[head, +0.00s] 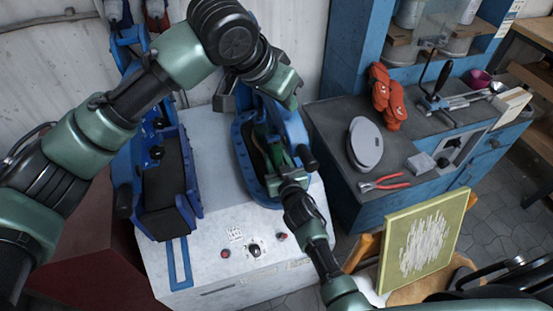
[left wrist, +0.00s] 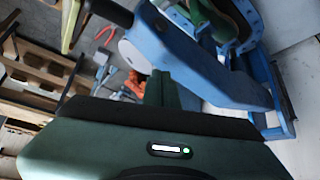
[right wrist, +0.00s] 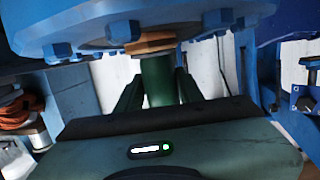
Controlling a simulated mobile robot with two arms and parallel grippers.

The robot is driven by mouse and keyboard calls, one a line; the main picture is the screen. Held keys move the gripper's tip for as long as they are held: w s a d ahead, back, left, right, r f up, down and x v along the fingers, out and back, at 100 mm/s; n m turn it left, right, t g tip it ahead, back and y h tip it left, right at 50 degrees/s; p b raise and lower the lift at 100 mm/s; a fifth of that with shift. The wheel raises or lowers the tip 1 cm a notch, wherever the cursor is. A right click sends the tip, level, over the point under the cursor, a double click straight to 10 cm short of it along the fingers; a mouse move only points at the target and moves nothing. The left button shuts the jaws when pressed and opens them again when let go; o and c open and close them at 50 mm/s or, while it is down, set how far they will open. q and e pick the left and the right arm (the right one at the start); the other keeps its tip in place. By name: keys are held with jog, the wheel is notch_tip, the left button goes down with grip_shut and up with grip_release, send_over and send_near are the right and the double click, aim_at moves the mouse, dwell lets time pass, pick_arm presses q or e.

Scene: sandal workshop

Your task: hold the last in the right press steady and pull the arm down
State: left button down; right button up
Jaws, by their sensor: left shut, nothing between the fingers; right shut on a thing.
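The right press (head: 240,165) is blue and stands on a white cabinet. A dark green last (head: 262,133) sits in it, partly hidden by the press arm and my grippers. My right gripper (head: 284,165) is shut on the last; the right wrist view shows its fingers around a green post (right wrist: 157,80) under a blue plate. The press arm (head: 292,128) has a black handle (head: 308,158), also in the left wrist view (left wrist: 108,12). My left gripper (head: 292,102) is shut and empty at the arm's upper part; I cannot tell whether it touches.
The left press (head: 165,185) stands beside it, with a black pad. The white cabinet top (head: 210,245) carries knobs near its front. A workbench to the right holds grey soles (head: 365,143), red-handled pliers (head: 385,182) and orange gloves (head: 387,95). A framed panel (head: 425,240) stands at front right.

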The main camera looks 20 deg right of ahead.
pick_arm(q)
notch_tip(320, 180, up, 7)
dwell(0.6)
pick_arm(e)
jog(key=o, duration=1.5)
jog(key=shift+c, duration=0.2)
jog(key=shift+s+a+r, duration=0.1)
jog(key=shift+s+r, duration=0.25)
jog(key=shift+s, duration=1.45)
jog(key=shift+s+d+r, duration=0.1)
jog(key=shift+s+r, duration=0.25)
jog(key=shift+s, duration=1.5)
jog(key=shift+s+a+r, duration=0.1)
jog(key=shift+s+r, duration=0.25)
jog(key=shift+s, duration=1.45)
